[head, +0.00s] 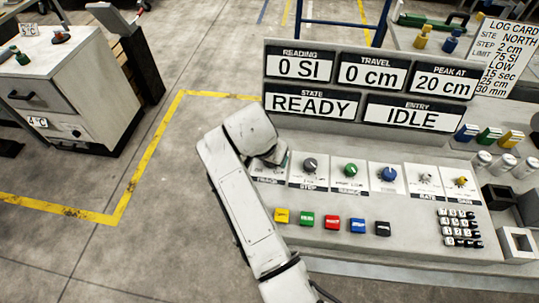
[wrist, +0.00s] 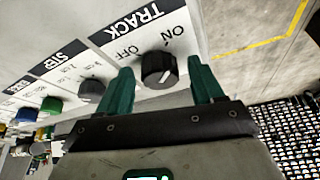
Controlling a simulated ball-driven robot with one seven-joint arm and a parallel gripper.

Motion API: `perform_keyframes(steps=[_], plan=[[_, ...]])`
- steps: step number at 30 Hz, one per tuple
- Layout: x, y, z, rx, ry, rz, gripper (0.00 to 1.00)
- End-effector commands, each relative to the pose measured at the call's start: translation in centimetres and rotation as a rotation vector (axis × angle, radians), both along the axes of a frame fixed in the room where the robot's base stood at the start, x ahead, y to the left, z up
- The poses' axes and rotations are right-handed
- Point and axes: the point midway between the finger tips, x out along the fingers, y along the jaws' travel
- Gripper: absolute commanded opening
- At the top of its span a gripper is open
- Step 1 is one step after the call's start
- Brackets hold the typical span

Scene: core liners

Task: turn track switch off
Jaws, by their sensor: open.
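The TRACK switch is a dark round knob (wrist: 158,68) on a white plate (wrist: 150,32) in the wrist view. ON is printed at its upper right and OFF at its left. A short pale mark shows on the knob, but I cannot tell which label it points to. My gripper (wrist: 160,65) is open, with one green finger on each side of the knob; there are visible gaps, and I see no contact. In the head view my arm covers the TRACK knob, and only a bit of my gripper (head: 283,160) shows at the panel's left end.
The STEP knob (wrist: 91,89) is close beside the left finger. In the head view, more knobs, coloured buttons (head: 331,223) and a keypad (head: 460,228) lie to the right. Displays (head: 326,103) stand behind, reading READY and IDLE. Open floor is at left.

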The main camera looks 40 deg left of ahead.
Motion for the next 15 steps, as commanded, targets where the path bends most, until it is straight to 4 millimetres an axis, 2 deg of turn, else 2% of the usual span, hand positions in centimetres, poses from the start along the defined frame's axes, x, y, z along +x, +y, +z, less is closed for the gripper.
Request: perform_keyframes(steps=[3, 15], plan=[[0.00, 0.00, 0.02, 0.000, 0.000, 0.000, 0.65], [-0.01, -0.01, 0.03, 0.000, 0.000, 0.000, 0.26]])
